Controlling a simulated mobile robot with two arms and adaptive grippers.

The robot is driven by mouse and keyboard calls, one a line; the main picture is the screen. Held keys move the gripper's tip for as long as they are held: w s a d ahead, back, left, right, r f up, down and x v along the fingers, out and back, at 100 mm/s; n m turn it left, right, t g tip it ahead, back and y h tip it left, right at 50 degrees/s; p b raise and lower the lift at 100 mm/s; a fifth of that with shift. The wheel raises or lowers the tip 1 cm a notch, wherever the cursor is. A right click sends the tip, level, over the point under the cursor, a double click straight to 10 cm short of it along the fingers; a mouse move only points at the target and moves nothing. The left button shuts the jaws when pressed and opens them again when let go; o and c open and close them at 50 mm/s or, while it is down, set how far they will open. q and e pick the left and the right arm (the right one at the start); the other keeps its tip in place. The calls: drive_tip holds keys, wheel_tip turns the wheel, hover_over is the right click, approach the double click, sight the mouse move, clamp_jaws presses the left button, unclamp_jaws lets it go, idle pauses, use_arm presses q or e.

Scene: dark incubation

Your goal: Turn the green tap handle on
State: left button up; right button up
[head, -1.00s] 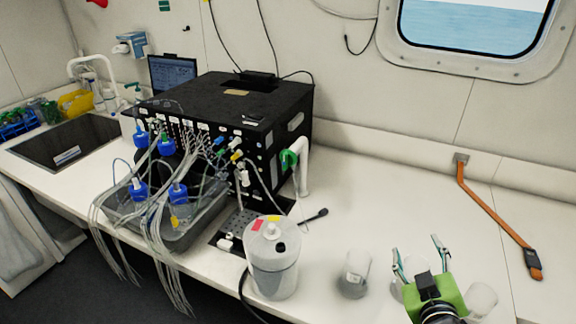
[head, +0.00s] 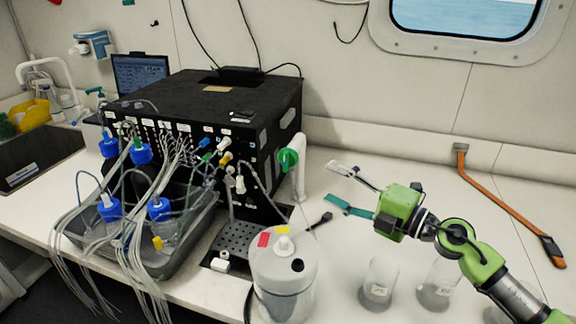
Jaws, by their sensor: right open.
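The green tap handle (head: 288,160) is on a white tap (head: 299,176) that stands at the right side of the black incubation box (head: 215,110). My right gripper (head: 338,187) is open and empty. Its two fingers point left toward the tap and are apart from the handle, a short way to its right. My left gripper is not in view.
A white canister (head: 283,278) stands in front of the tap. A grey tray (head: 190,240) holds blue-capped bottles and many tubes. The counter behind my gripper is clear.

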drive_tip(key=p, duration=0.1)
approach(288, 162)
drive_tip(key=p+x, duration=0.1)
drive_tip(key=x, duration=0.6)
drive_tip(key=shift+s+a, duration=0.1)
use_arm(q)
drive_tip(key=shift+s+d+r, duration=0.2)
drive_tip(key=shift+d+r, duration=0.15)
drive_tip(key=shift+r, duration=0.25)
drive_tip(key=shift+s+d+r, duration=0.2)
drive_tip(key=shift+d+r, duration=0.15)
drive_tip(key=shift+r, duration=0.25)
use_arm(e)
drive_tip(key=shift+w+a+f, duration=0.1)
drive_tip(key=shift+w+a, duration=0.35)
drive_tip(key=shift+a, duration=0.05)
drive_tip(key=c, duration=1.1)
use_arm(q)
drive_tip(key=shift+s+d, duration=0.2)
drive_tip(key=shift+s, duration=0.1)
use_arm(e)
drive_tip(key=shift+c, duration=0.2)
